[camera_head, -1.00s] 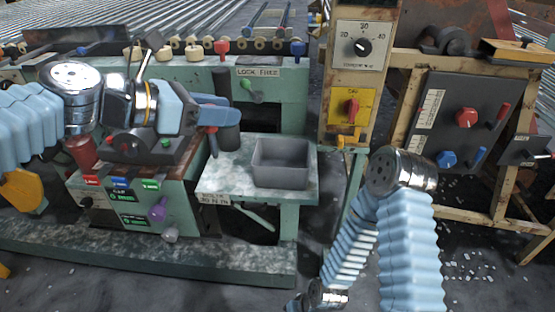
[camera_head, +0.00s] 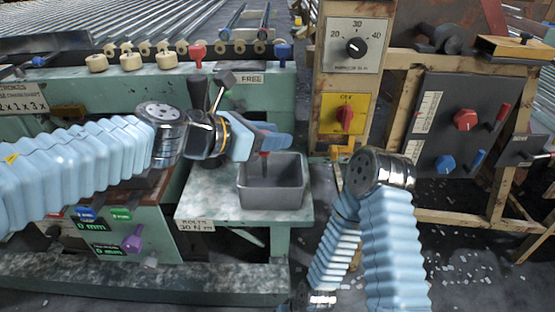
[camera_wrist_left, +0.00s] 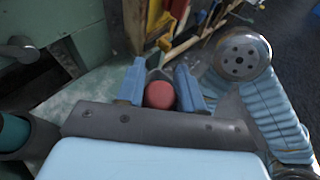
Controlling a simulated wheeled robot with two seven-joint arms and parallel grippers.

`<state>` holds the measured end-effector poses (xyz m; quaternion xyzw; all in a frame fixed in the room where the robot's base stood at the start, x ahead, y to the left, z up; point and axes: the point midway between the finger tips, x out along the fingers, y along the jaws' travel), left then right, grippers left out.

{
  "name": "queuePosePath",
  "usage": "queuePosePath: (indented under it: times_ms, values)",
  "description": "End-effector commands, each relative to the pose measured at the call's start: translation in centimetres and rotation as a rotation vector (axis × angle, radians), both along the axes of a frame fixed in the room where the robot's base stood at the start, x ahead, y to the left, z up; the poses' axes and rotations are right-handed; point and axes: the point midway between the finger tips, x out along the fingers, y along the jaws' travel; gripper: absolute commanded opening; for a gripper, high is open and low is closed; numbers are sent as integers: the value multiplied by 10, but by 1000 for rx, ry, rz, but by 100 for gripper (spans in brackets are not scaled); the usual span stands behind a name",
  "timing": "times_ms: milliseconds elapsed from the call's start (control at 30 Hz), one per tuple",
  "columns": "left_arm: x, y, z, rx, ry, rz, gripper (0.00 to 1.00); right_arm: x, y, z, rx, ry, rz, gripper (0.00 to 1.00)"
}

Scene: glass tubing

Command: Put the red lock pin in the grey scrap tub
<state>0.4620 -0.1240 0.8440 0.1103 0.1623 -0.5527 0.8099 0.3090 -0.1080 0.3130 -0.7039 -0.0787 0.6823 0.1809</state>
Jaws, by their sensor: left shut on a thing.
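The red lock pin (camera_wrist_left: 160,95) sits between the two blue fingers of my left gripper (camera_wrist_left: 159,86) in the left wrist view, its round red end facing the camera. In the head view my left gripper (camera_head: 279,141) is above the grey scrap tub (camera_head: 272,200). A bit of the red pin (camera_head: 264,155) shows below the fingers, over the tub's back part. The tub stands open on a pale green shelf, and its visible floor is bare. My right arm shows at right, but its gripper is out of view.
A red-topped peg (camera_head: 197,50) and a blue-topped peg (camera_head: 283,51) stand on the green machine behind. A post with a dial (camera_head: 355,47) and a yellow-backed red switch (camera_head: 346,114) rises right of the tub. My right forearm is close to the shelf's right side.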

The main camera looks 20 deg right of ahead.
Motion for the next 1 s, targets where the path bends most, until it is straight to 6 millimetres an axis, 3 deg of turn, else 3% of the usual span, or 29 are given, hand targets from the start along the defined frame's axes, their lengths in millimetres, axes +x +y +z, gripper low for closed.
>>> queuePosePath:
  times_ms: [200,367,767,800,933,1000]
  values:
    - [0,-16,-21,1,1,-2,6,1,-3,-11,-4,-2,-4,0]
    - [0,-13,-45,-1,0,1,6,3,-7,-25,-11,-4,-13,0]
    - [1,-13,-49,-1,-2,1,6,4,-8,-27,-13,-6,-15,0]
    - [1,-13,-48,-1,-2,1,40,4,-9,-26,-13,-6,-15,0]
    - [0,-13,-48,-1,-2,1,60,4,-9,-25,-13,-6,-15,0]
    - [0,-13,-48,-1,-2,1,62,4,-9,-25,-13,-6,-15,0]
